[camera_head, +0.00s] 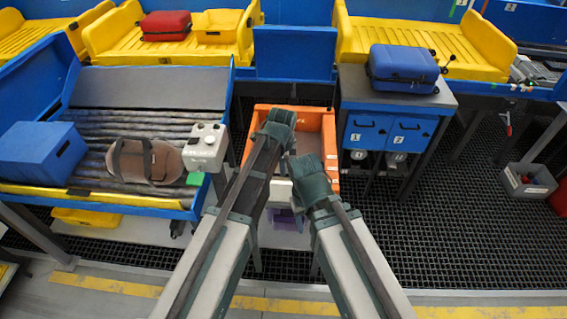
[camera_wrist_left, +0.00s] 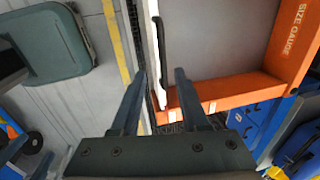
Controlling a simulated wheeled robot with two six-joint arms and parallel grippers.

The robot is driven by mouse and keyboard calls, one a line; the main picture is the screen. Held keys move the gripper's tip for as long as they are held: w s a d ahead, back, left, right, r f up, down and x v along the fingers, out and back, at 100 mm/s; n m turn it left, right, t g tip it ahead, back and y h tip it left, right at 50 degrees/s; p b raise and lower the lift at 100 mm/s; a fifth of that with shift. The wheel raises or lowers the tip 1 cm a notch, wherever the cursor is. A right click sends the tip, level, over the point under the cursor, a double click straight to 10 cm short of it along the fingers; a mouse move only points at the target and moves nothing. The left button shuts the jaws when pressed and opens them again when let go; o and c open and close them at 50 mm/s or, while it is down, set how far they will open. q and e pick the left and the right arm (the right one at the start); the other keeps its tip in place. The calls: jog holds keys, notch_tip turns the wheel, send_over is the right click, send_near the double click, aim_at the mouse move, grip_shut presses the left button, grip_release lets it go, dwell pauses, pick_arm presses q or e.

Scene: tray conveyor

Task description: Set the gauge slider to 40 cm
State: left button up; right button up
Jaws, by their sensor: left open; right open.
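The orange size gauge (camera_head: 328,125) is an open box in the middle of the head view, partly hidden behind my arms. In the left wrist view its orange frame (camera_wrist_left: 235,92) carries the words SIZE GAUGE and small white marks. A pale upright edge with a black bar handle (camera_wrist_left: 162,48) shows there, possibly the slider; its setting cannot be read. My left gripper (camera_wrist_left: 160,74) is open and empty, its fingertips close to this edge below the handle. My right gripper (camera_head: 307,165) is in front of the gauge; its fingers are hidden in the head view.
A cabinet (camera_head: 365,100) with a blue suitcase (camera_head: 403,68) stands right of the gauge. The grated floor (camera_head: 470,220) at right is mostly clear.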

pick_arm(q)
notch_tip(320, 180, up, 8)
jog(key=s+p, duration=0.1)
jog(key=p, duration=0.6)
jog(key=shift+s+r, duration=0.15)
jog(key=shift+s, duration=0.2)
pick_arm(e)
notch_tip(320, 180, up, 8)
pick_arm(q)
jog(key=shift+a, duration=0.1)
jog(key=s+a+n+g, duration=0.1)
jog(key=s+a+n, duration=1.35)
jog(key=n, duration=0.35)
jog(key=s+d+f+m+g+y+b, duration=0.1)
jog(key=s+d+f+m+b, duration=0.2)
jog(key=d, duration=0.7)
notch_tip(320, 180, down, 5)
jog(key=s+b, duration=0.2)
jog(key=b, duration=0.2)
pick_arm(e)
notch_tip(320, 180, down, 7)
jog(key=shift+f, duration=0.15)
pick_arm(q)
jog(key=shift+s+d+r+g+y, duration=0.1)
jog(key=shift+g+y, duration=0.2)
